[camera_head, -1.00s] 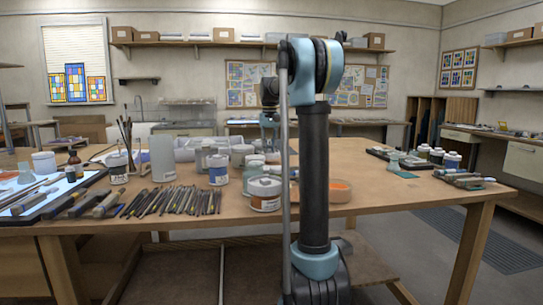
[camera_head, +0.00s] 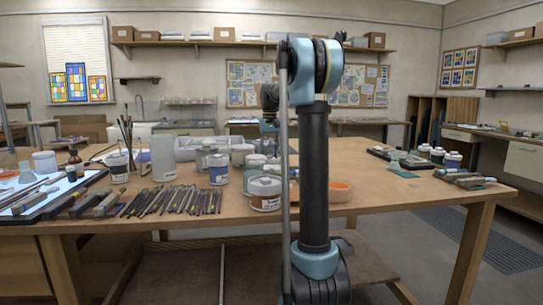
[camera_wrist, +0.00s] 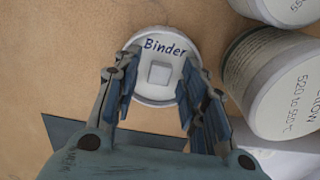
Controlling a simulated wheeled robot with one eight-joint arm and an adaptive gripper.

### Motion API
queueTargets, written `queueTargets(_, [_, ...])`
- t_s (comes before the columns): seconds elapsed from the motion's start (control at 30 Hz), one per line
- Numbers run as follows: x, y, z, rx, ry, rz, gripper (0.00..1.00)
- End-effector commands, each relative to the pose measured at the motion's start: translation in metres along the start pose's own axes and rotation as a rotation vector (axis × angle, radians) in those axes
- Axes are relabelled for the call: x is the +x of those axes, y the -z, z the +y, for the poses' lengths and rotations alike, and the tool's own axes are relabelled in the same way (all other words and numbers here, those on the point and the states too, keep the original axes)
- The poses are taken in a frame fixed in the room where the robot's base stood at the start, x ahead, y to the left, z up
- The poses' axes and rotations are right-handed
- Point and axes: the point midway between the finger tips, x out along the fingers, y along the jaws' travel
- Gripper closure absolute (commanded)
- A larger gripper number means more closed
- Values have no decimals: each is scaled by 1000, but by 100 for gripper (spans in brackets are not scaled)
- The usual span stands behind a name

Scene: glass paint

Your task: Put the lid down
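A round white lid (camera_wrist: 160,42) marked "Binder", with a square raised knob (camera_wrist: 159,74) at its centre, shows in the wrist view. It lies face up over the brown tabletop (camera_wrist: 60,60); whether a jar is under it cannot be seen. My gripper (camera_wrist: 162,62) is above the lid, one finger on each side of the knob. The fingers are apart, with a clear gap to the knob, and overlap the lid's sides in the picture. In the head view, the far end of my arm (camera_head: 269,98) is partly hidden by the upright arm link, and the fingertips cannot be made out.
A jar marked "520 to 560" (camera_wrist: 275,80) stands close right of the lid, with another jar (camera_wrist: 285,8) behind it. A dark blue-grey flat piece (camera_wrist: 70,132) lies below. In the head view, several jars and tools (camera_head: 175,200) crowd the table's left and middle.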

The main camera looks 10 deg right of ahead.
Motion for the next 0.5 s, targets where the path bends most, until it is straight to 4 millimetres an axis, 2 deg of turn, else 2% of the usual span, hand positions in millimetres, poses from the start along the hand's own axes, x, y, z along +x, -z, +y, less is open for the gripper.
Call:
queueTargets(0.17, [-16, 0, 0, 0, 0, 0, 61])
queueTargets(0.5, [-79, 0, 0, 0, 0, 0, 61])
